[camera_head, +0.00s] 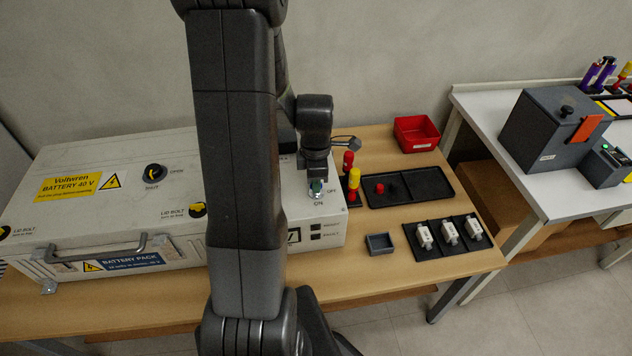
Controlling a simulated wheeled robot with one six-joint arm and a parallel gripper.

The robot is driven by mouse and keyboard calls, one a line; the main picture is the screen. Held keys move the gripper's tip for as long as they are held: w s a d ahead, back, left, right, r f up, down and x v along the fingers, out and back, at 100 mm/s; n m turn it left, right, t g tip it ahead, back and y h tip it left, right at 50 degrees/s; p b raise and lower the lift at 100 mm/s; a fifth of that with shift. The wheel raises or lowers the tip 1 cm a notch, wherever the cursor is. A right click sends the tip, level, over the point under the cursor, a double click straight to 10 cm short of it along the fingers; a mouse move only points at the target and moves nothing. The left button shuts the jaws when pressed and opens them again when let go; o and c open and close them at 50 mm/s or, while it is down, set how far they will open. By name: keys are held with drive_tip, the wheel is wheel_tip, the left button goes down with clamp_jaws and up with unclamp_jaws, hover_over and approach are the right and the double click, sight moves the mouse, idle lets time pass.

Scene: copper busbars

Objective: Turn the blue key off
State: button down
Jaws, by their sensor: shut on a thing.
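My gripper (316,184) points down onto the key switch at the right end of the white battery box (325,225). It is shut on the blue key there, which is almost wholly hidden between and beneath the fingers. The printed word ON shows just below the gripper, and OFF shows to its right. I cannot tell which mark the key points to.
Red and yellow screwdrivers (353,184) stand close to the right of my gripper. A black tray (425,187), red bin (417,133), small grey box (379,243) and white parts on a black mat (447,236) lie further right. My arm hides the box's middle.

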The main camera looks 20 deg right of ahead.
drive_tip(key=shift+r+n, duration=0.1)
drive_tip(key=shift+n, duration=0.5)
drive_tip(key=c, duration=1.6)
unclamp_jaws()
wheel_tip(320, 180, up, 14)
drive_tip(key=shift+p, duration=0.45)
drive_tip(key=shift+f, duration=0.25)
wheel_tip(320, 180, down, 14)
drive_tip(key=shift+r+b, duration=0.15)
drive_tip(key=shift+b, duration=0.35)
